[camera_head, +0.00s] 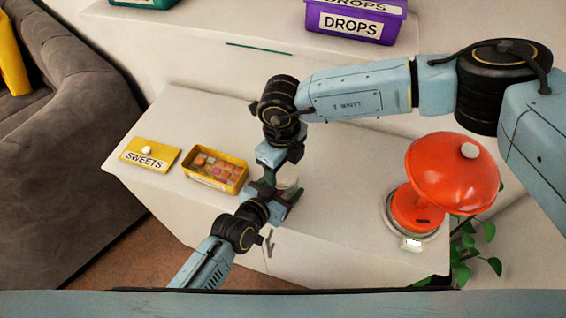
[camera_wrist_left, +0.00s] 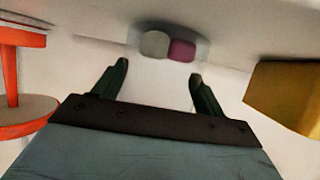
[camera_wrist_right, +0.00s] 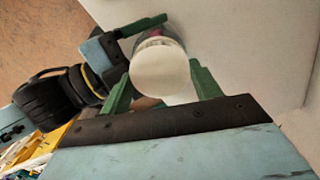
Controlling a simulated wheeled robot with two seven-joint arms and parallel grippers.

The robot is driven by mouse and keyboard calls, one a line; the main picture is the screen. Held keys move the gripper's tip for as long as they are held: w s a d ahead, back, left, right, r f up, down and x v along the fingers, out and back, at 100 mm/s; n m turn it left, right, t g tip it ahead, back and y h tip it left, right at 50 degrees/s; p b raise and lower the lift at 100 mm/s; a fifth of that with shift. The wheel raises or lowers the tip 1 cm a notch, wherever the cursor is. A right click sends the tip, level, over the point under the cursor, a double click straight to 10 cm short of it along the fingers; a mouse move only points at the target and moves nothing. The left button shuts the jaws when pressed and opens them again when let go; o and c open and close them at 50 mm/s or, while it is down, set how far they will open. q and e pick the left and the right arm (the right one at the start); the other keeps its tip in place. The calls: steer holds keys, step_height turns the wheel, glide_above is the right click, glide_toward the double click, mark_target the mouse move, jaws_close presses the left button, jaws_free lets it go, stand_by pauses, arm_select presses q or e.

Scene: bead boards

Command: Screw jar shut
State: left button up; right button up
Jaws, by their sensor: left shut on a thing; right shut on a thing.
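The small clear jar (camera_wrist_left: 168,47) with grey-white and pink sweets inside is between the fingers of my left gripper (camera_wrist_left: 158,70), which is shut on it. In the head view the left gripper (camera_head: 279,196) reaches it from the front. The round white lid (camera_wrist_right: 160,72) is between the fingers of my right gripper (camera_wrist_right: 162,88), which is shut on it. The lid covers the jar's mouth in the right wrist view; whether it sits level on the rim I cannot tell. In the head view the right gripper (camera_head: 280,170) comes from behind and partly hides the lid (camera_head: 288,182).
An open yellow box of sweets (camera_head: 216,170) and its lid marked SWEETS (camera_head: 150,155) lie left of the grippers on the white cabinet (camera_head: 340,238). A red lamp (camera_head: 452,172) stands at the right. Purple and green bins sit on the back shelf.

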arm_select(q)
steer(key=shift+w+d+r, duration=0.15)
steer(key=shift+r, duration=0.2)
steer(key=shift+w+d+r, duration=0.15)
steer(key=shift+r, duration=0.2)
arm_select(e)
steer(key=shift+s+f, duration=0.4)
steer(key=shift+f, duration=0.15)
steer(key=o, duration=0.6)
steer(key=shift+w, duration=0.1)
arm_select(q)
steer(key=shift+f, duration=0.1)
arm_select(e)
step_height(320, 180, up, 4)
steer(key=shift+a+f, duration=0.1)
steer(key=shift+f, duration=0.15)
arm_select(q)
steer(key=shift+a+f, duration=0.1)
arm_select(e)
steer(key=shift+r, duration=0.3)
arm_select(q)
steer(key=shift+a, duration=0.1)
